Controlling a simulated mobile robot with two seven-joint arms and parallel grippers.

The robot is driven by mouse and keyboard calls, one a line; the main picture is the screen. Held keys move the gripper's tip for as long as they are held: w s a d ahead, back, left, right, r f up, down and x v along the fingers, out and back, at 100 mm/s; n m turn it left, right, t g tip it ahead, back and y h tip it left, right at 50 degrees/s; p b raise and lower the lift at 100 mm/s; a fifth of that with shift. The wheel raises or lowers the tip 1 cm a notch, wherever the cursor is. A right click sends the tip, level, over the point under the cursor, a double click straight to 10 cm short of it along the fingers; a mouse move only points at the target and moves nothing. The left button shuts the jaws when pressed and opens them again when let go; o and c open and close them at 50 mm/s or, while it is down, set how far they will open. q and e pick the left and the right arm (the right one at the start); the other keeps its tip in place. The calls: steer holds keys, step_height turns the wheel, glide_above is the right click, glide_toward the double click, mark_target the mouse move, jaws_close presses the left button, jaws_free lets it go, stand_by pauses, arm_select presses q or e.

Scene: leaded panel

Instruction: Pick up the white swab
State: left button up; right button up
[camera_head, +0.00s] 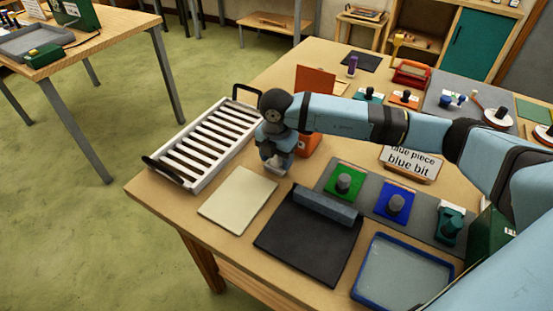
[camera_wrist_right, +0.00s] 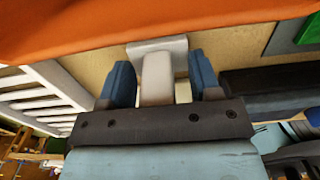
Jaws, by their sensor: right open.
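The white swab (camera_wrist_right: 157,72) shows in the right wrist view, with a broad head at its far end and a narrower part between my fingers. My right gripper (camera_wrist_right: 160,60) is open, one blue finger on each side of it, with a small gap at the right finger; contact at the left one is hard to tell. In the head view my right gripper (camera_head: 275,157) points down at the table, and a small whitish part of the swab (camera_head: 276,169) shows below it. My left gripper is not in view.
An orange block (camera_head: 308,144) stands close behind the gripper. A white slatted rack (camera_head: 207,143) lies to the left, a cream sheet (camera_head: 238,199) in front. A dark mat with a grey bar (camera_head: 305,240), coloured pads and a blue-rimmed tray (camera_head: 358,291) are to the right.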

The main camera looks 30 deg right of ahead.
steer(key=shift+f, duration=0.1)
steer(key=c, duration=1)
step_height(320, 180, up, 20)
